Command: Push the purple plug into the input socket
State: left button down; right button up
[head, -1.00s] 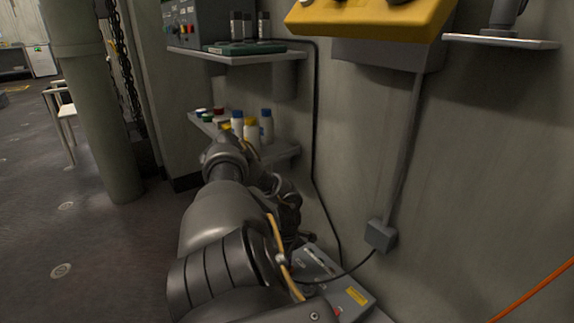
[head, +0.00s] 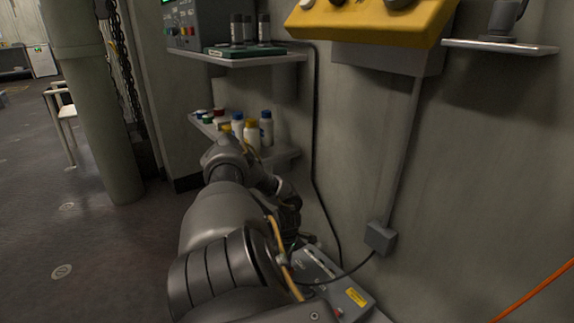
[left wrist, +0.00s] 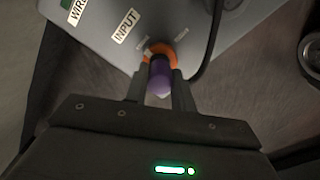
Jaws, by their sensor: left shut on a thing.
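In the left wrist view the purple plug (left wrist: 160,77) sits between the fingers of my left gripper (left wrist: 158,84), which is shut on it. The plug's far end meets the orange ring of the input socket (left wrist: 158,50), beside the INPUT label (left wrist: 125,26). I cannot tell how deep the plug is in the ring. The socket is on a grey box (left wrist: 90,30); it also shows in the head view (head: 335,287). There my left arm hides the plug and socket. My right gripper is not in view.
A dark cable (left wrist: 211,45) arches over the box beside the socket. In the head view, a low shelf (head: 275,160) with several bottles stands beyond my arm. A wall junction box (head: 380,237) and a yellow panel (head: 365,22) are to the right.

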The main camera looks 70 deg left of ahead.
pick_arm(q)
jog(key=shift+f, duration=0.35)
dwell(0.9)
jog(key=c, duration=1.1)
grip_release()
notch_tip(320, 180, up, 11)
jog(key=p, duration=0.4)
jog(key=shift+f, duration=0.1)
